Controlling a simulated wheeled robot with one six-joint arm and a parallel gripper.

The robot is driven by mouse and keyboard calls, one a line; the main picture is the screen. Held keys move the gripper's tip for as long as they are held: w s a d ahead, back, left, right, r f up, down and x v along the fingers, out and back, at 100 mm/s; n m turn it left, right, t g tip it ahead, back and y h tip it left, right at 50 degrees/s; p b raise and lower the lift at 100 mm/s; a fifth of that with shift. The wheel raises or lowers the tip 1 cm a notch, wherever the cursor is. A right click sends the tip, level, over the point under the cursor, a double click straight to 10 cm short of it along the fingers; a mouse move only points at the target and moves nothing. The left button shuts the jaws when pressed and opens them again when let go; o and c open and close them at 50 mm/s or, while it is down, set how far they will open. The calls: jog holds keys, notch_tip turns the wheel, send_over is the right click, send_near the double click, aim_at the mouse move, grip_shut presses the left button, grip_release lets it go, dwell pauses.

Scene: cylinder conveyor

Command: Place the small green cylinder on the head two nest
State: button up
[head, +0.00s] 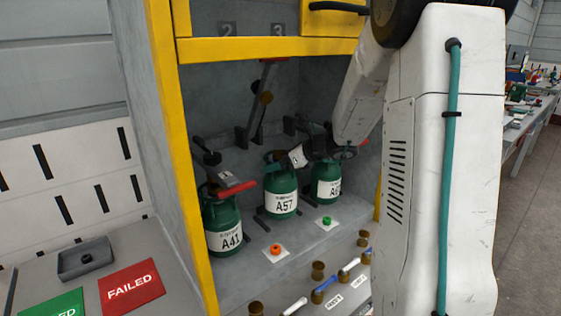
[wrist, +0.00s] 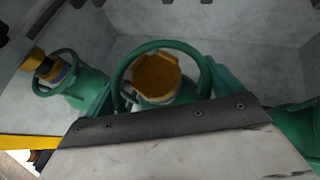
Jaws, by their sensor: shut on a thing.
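Three green cylinders stand in a yellow-framed cabinet. The middle one, labelled A57 (head: 281,187), stands upright; its green ring collar and brass valve fill the middle of the wrist view (wrist: 156,76). My gripper (head: 293,157) is at its top from the right and is shut on it, apparently at the collar; the wrist plate hides the exact contact. Above it, a filling head (head: 262,98) with a brass end is raised. The cylinder labelled A41 (head: 222,225) stands left, with a red-handled head (head: 237,187) low over it. The third cylinder (head: 326,181) stands right, partly hidden by my arm.
The yellow cabinet post (head: 178,150) borders the left. An orange button (head: 276,249) and a green button (head: 326,221) sit in front of the cylinders. Brass fittings (head: 318,270) line the front ledge. A red FAILED plate (head: 131,286) and grey tray (head: 86,258) are lower left.

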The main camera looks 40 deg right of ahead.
jog(key=shift+f, duration=1.4)
jog(key=o, duration=1.7)
jog(key=shift+s+f, duration=0.1)
jog(key=shift+f, duration=0.05)
jog(key=shift+o, duration=0.2)
jog(key=shift+s+d+r, duration=0.15)
jog(key=shift+s+r, duration=0.1)
jog(key=shift+r, duration=0.1)
jog(key=v, duration=1.1)
jog(key=shift+s, duration=0.15)
